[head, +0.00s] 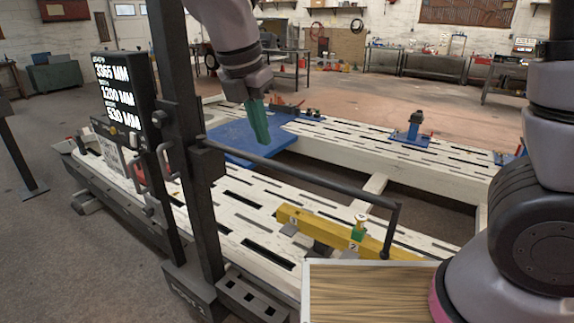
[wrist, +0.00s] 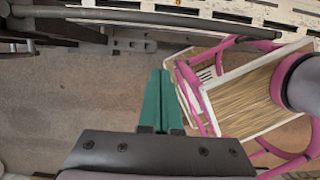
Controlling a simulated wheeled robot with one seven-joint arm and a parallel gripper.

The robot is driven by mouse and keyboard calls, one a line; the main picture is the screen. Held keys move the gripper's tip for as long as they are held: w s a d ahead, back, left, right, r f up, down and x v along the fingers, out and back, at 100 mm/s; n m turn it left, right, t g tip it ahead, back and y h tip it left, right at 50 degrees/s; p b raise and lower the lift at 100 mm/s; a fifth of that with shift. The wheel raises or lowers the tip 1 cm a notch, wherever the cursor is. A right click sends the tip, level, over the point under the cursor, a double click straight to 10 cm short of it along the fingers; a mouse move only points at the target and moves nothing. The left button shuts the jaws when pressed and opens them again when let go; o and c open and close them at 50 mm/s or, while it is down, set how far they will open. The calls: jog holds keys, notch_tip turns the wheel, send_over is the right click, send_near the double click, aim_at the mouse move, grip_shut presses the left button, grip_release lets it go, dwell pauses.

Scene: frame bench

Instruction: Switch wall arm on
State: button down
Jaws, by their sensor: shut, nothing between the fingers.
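A dark wall arm (head: 300,172) reaches right from a black upright post (head: 197,150) and bends down at its far end. A dark curved bar (wrist: 140,16) also crosses the top of the wrist view; I cannot tell for sure that it is the same arm. A black display panel (head: 118,98) with white figures stands left of the post, with small knobs and buttons below the screen. No switch marked for the wall arm can be made out. My gripper (head: 265,138) has green fingers, shut and empty, pointing down just above the bar in the picture. The fingers also show in the wrist view (wrist: 160,78).
A slotted white frame bench (head: 245,215) spans the middle. A yellow beam (head: 320,228) lies on it, with a small green-and-yellow piece (head: 358,228). A blue plate (head: 232,138) and a blue fixture (head: 413,128) sit farther back. Open floor (head: 350,92) lies beyond.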

aim_at(284, 165)
jog(key=shift+f, duration=0.1)
jog(key=x, duration=0.3)
jog(key=w+x, duration=0.1)
jog(key=x, duration=0.3)
jog(key=w+d+x, duration=0.1)
jog(key=x, duration=0.3)
jog(key=shift+w+d+r, duration=0.1)
jog(key=shift+d+r, duration=0.05)
jog(key=shift+r, duration=0.15)
jog(key=shift+w+d+f, duration=0.1)
jog(key=shift+w+d, duration=0.15)
jog(key=shift+w, duration=0.25)
